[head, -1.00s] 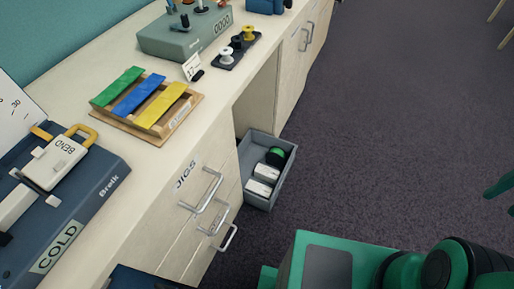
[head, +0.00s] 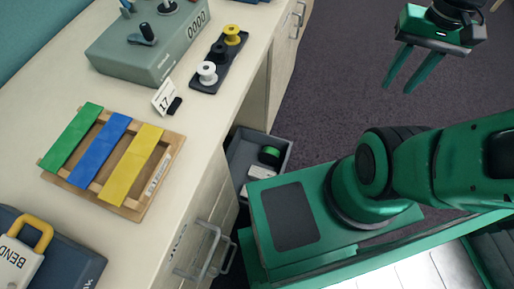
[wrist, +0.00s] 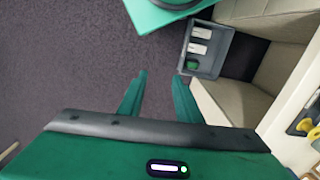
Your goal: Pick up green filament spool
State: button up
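The green filament spool (head: 270,154) lies in a grey bin on the floor, at the bin's far end in the head view. It also shows in the wrist view (wrist: 193,65), small, beside white boxes. My gripper (head: 402,88) is high over the floor at the upper right of the head view, well apart from the bin. Its two green fingers are spread with nothing between them. In the wrist view the fingers (wrist: 160,88) point toward bare carpet left of the bin.
The grey bin (head: 287,163) stands by the open bay of the counter (head: 222,118). White boxes (head: 262,171) lie in it. A dark tray with white, black and yellow spools (head: 232,35) is on the counter. Drawer handles (head: 212,245) stick out. Open carpet (head: 325,100) lies right.

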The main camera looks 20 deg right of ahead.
jog(key=shift+w+d, duration=0.1)
jog(key=shift+w, duration=0.4)
